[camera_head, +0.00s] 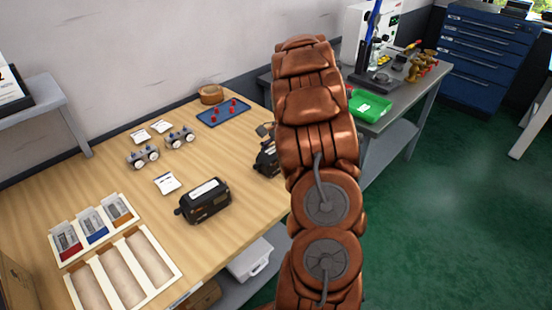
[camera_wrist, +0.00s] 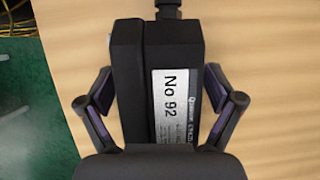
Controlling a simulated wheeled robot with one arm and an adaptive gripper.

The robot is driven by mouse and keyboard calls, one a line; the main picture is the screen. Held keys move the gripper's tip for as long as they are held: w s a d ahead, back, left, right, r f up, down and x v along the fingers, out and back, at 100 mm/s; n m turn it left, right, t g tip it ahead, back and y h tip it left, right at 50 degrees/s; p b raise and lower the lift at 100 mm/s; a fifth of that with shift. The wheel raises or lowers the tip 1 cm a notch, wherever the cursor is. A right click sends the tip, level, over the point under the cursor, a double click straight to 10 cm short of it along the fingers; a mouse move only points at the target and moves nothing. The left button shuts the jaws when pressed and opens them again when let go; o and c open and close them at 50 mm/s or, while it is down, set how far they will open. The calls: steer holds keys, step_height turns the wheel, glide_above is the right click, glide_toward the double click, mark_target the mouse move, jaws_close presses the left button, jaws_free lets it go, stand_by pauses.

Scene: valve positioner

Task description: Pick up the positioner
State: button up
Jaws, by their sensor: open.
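A black box-shaped positioner (camera_wrist: 127,90) with a silver label reading "No 92" fills the middle of the wrist view. My gripper (camera_wrist: 158,95) is open, with one finger on each side of it. There is a narrow gap at the left finger; the right finger is close to its side, and I cannot tell if it touches. In the head view, a dark device (camera_head: 267,160) is partly hidden by my arm at the table's edge and seems to be this positioner. A second black positioner (camera_head: 204,201) with a white label sits free on the wooden table.
The wooden table (camera_head: 215,148) carries paired gauges (camera_head: 142,157), a blue tray (camera_head: 223,112) with red parts, a tape roll (camera_head: 211,94) and a white tray with compartments (camera_head: 122,272). A grey bench (camera_head: 396,96) with a green bin (camera_head: 369,107) stands behind my arm.

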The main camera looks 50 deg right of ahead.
steer(key=shift+c, duration=0.3)
steer(key=shift+f, duration=0.15)
steer(key=c, duration=1.5)
